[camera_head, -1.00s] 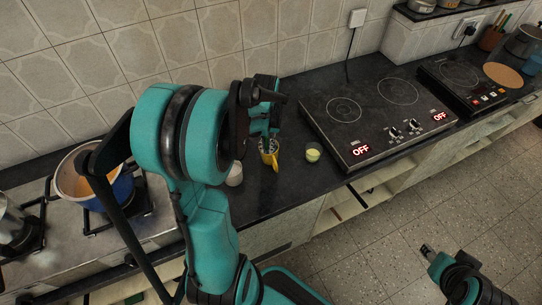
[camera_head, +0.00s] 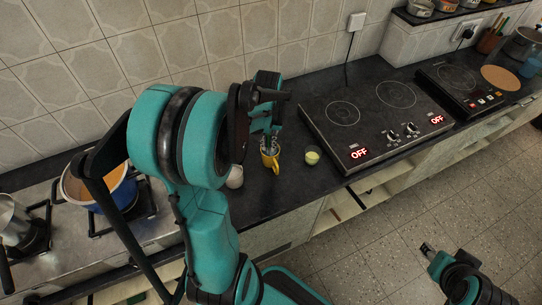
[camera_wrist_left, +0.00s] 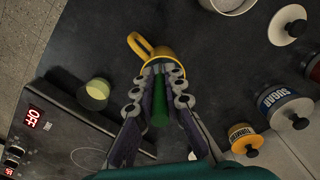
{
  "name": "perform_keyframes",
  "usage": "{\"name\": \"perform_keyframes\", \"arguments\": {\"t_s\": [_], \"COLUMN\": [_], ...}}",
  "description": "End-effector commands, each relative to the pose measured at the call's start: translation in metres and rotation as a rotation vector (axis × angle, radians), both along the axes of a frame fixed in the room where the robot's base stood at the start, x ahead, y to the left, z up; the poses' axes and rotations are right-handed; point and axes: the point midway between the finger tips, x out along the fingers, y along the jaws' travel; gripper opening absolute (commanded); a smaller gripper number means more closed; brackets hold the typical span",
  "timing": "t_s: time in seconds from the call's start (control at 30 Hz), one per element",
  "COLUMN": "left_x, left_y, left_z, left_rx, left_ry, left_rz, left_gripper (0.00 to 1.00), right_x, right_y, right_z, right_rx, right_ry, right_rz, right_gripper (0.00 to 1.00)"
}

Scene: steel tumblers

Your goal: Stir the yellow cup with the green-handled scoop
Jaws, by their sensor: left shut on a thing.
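The yellow cup (camera_head: 274,163) stands on the dark counter, left of the black cooktop. In the left wrist view its yellow rim and handle (camera_wrist_left: 139,44) show just beyond my fingertips; the handle points up and left. My left gripper (camera_head: 268,139) is over the cup. In the left wrist view the gripper (camera_wrist_left: 161,77) is shut on the green handle (camera_wrist_left: 159,112) of the scoop. The scoop's lower end is hidden by the fingers and the cup, so its depth in the cup cannot be told. My right gripper (camera_head: 428,249) hangs low over the floor, away from the counter.
A small glass with pale yellow-green content (camera_head: 312,157) stands right of the cup. A white container (camera_head: 235,177) stands to its left. Lidded sugar (camera_wrist_left: 282,103) and turmeric (camera_wrist_left: 243,136) jars stand nearby. A blue pot (camera_head: 122,190) sits on the stove at left.

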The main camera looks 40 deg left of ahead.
Motion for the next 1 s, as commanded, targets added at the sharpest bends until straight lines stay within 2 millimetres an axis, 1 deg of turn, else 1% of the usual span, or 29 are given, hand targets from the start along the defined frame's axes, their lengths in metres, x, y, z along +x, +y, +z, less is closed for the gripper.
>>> {"name": "perform_keyframes", "arguments": {"t_s": [0.03,0.5,1.0], "left_x": [0.0,-0.001,-0.001], "left_y": [0.0,-0.001,-0.001], "left_z": [0.007,0.045,0.045], "left_rx": [0.0,0.0,0.0], "left_ry": [0.0,0.0,0.0], "left_rz": [0.0,0.0,0.0], "left_gripper": [0.0,0.0,0.0], "right_x": [0.0,0.0,0.0], "right_y": [0.0,0.0,0.0], "right_z": [0.007,0.036,0.036], "right_rx": [0.0,0.0,0.0], "right_ry": [0.0,0.0,0.0], "right_rz": [0.0,0.0,0.0], "right_gripper": [0.4,0.4,0.4]}}
